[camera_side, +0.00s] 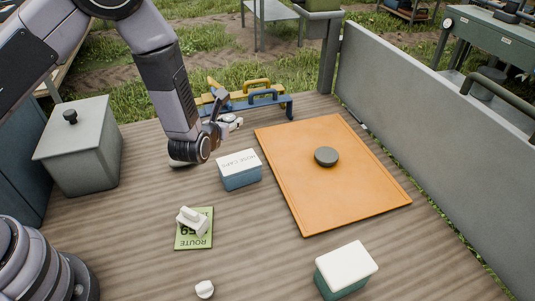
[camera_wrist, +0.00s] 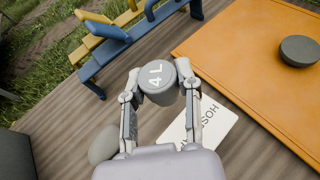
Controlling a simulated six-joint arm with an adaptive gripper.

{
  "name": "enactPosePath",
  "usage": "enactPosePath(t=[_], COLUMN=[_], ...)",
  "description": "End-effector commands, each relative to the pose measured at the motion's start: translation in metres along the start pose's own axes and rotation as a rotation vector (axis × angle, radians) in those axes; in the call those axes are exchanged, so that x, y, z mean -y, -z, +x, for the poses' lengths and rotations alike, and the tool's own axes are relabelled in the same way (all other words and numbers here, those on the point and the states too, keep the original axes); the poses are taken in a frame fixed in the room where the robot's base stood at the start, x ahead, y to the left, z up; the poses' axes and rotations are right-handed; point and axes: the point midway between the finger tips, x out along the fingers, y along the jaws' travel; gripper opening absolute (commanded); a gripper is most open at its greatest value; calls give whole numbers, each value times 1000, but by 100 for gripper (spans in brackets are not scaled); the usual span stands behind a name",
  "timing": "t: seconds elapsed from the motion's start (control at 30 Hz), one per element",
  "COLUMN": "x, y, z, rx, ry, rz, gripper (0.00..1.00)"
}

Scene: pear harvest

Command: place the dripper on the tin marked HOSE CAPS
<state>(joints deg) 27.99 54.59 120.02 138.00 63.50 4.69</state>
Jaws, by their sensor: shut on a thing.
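The dripper (camera_wrist: 158,84) is a grey round piece with "4 L" on its top. My gripper (camera_wrist: 160,90) is shut on it, with one finger on each side. In the side view my gripper (camera_side: 218,128) is behind and a little left of the tin. The tin marked HOSE CAPS (camera_side: 240,178) has a blue-teal body and a white lettered lid. Its lid also shows in the wrist view (camera_wrist: 218,128), below and right of the dripper and partly hidden by a finger. The dripper is apart from the tin. Nothing stands on the visible part of the lid.
An orange board (camera_side: 355,190) with a dark grey disc (camera_side: 326,156) lies to the right. A blue and yellow rack (camera_side: 265,103) is behind. A white-lidded tin (camera_side: 345,268) stands in front. A white piece (camera_side: 192,222) sits on a green card (camera_side: 186,243). A grey canister (camera_side: 80,155) stands left.

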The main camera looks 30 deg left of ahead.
Motion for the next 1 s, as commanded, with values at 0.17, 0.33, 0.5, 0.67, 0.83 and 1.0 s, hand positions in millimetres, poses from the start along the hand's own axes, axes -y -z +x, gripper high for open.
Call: enactPosePath(t=[0.17,0.33,0.5,0.67,0.83,1.0], x=[21,23,23,23,23,23], y=[9,35,52,73,78,78], z=[-16,-7,0,9,12,12], rx=[-2,-3,-2,-1,1,1], ry=[50,54,53,53,53,53], rz=[23,25,24,23,21,21], gripper=[14,14,14,14,14,14])
